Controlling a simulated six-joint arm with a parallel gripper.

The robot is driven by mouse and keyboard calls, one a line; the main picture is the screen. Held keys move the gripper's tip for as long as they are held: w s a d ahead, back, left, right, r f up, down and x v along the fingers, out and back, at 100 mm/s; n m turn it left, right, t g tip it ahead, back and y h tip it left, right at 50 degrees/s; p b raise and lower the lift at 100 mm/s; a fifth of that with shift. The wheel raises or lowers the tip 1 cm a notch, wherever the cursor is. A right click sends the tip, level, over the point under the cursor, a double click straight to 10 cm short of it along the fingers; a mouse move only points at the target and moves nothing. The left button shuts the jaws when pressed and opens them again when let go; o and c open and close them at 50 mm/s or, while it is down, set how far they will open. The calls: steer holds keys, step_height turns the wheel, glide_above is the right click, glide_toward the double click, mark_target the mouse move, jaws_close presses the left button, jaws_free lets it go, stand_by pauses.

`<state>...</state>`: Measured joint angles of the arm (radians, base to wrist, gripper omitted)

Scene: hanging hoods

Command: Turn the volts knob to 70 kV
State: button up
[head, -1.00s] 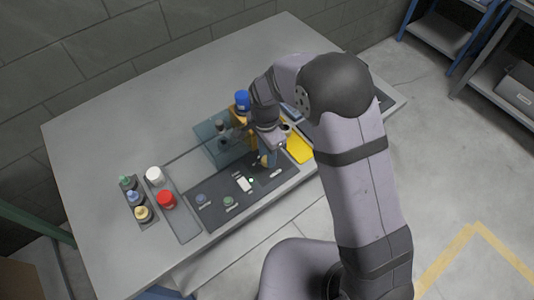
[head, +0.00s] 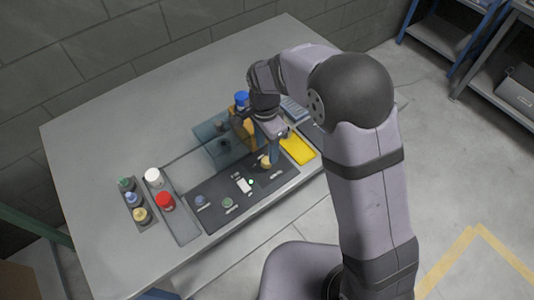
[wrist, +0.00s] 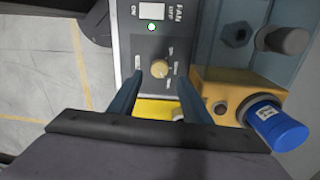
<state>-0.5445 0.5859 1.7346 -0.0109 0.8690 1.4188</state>
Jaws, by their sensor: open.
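A tan-yellow knob (head: 265,161) sits on the right part of the dark control panel (head: 215,190). In the wrist view the same knob (wrist: 160,68) has small marks around it, too small to read, so I cannot confirm that it is the volts knob or its setting. My gripper (wrist: 160,77) is open, with its blue fingers on either side of the knob in the picture and nothing held. I cannot tell how high the fingertips are above it. In the head view my gripper (head: 271,152) is beside the knob, partly hidden by my arm.
A yellow item (head: 298,149) lies to the right. Red-capped (head: 165,201) and white-capped (head: 153,177) bottles stand left.

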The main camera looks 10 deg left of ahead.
mark_target(267, 159)
steer(key=shift+r, duration=1.55)
steer(key=s+d+n, duration=0.5)
steer(key=s+d, duration=0.2)
steer(key=d, duration=0.4)
steer(key=s+d+n, duration=0.5)
steer(key=s+d, duration=0.2)
steer(key=d, duration=0.4)
steer(key=shift+s+r, duration=0.35)
steer(key=shift+r, duration=0.1)
steer(key=shift+c, duration=0.6)
